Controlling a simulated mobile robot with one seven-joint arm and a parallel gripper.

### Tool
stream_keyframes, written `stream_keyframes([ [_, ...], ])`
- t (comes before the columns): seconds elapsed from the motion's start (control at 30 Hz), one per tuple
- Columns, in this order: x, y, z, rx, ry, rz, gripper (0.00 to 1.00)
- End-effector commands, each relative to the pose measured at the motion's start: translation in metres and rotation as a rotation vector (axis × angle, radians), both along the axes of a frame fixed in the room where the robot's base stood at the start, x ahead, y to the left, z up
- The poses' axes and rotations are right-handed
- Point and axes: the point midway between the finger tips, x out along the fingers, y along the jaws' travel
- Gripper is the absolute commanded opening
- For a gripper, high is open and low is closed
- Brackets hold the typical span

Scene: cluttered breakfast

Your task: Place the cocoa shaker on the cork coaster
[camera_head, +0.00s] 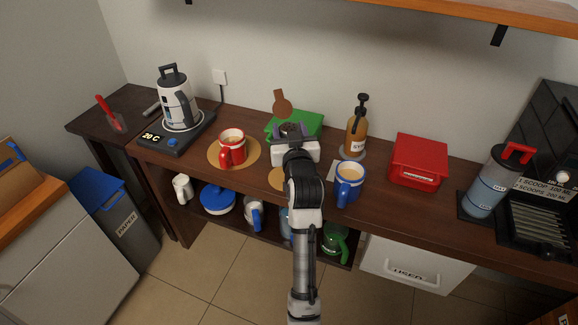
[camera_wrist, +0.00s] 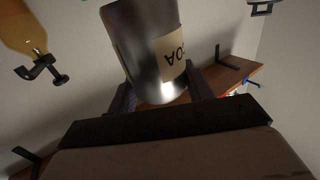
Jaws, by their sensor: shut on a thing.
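The cocoa shaker (camera_wrist: 150,45) is a metal cylinder with a cream label in the wrist view, where part of the word shows upside down. My gripper (camera_head: 291,134) is shut on it, with one finger on each side. In the head view the shaker is mostly hidden by my gripper; only its dark top (camera_head: 290,127) shows. A tan round, seemingly the cork coaster (camera_head: 276,179), lies near the counter's front edge, partly covered by my arm. The held shaker appears farther back than this round. I cannot tell its height above the counter.
Left of my arm, a red mug (camera_head: 232,148) stands on a larger tan mat (camera_head: 214,152). A blue mug (camera_head: 348,184) and a syrup bottle (camera_head: 356,135) are close on the right. A green box (camera_head: 312,122) is behind my gripper. A red box (camera_head: 418,160) stands farther right.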

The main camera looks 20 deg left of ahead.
Motion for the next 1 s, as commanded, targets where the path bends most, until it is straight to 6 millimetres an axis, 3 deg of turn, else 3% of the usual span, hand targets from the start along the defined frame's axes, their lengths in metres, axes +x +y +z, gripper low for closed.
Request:
stream_keyframes([
  [0.1,0.000,0.000,-0.034,-0.001,0.006,0.000,0.19],
  [0.3,0.000,0.000,-0.070,-0.001,0.002,-0.001,0.19],
  [0.47,0.000,0.000,-0.082,0.000,0.000,0.000,0.19],
  [0.7,0.000,0.000,-0.116,0.000,0.001,0.000,0.19],
  [1.0,0.000,0.000,-0.120,0.000,-0.002,-0.001,0.19],
])
